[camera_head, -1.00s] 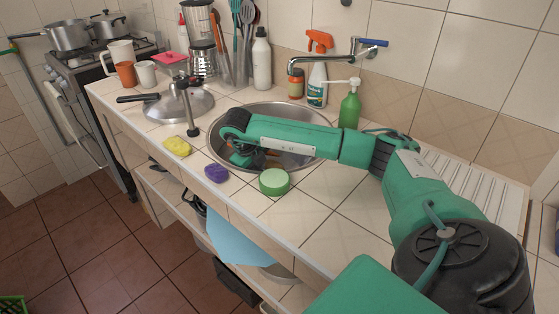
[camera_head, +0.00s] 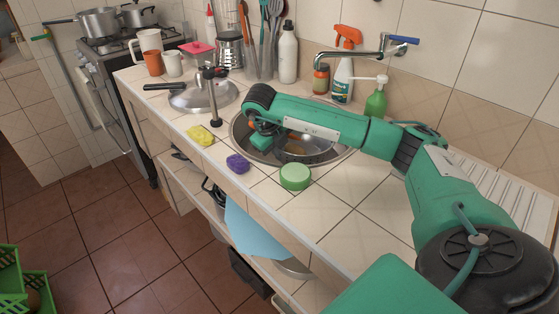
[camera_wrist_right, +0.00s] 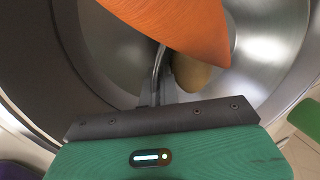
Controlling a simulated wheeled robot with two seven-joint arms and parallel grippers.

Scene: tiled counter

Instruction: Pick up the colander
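I cannot make out a clear colander in either view. My right gripper (camera_head: 290,151) is down over the round steel sink (camera_head: 340,150), beneath my green wrist, which hides part of the basin. In the right wrist view, my gripper's grey finger part (camera_wrist_right: 160,82) points into the steel bowl. A large orange object (camera_wrist_right: 185,25) is close to the camera and covers much of the finger area. A brown, potato-like object (camera_wrist_right: 192,72) is beyond it. Whether the fingers are apart or touch anything is hidden. My left gripper is out of view.
A yellow sponge (camera_head: 200,135), purple item (camera_head: 238,163) and green round item (camera_head: 295,177) lie along the counter's front edge. A steel lid (camera_head: 203,96) is left of the sink. A faucet (camera_head: 350,53), spray bottle (camera_head: 343,75) and soap bottle (camera_head: 376,103) stand behind.

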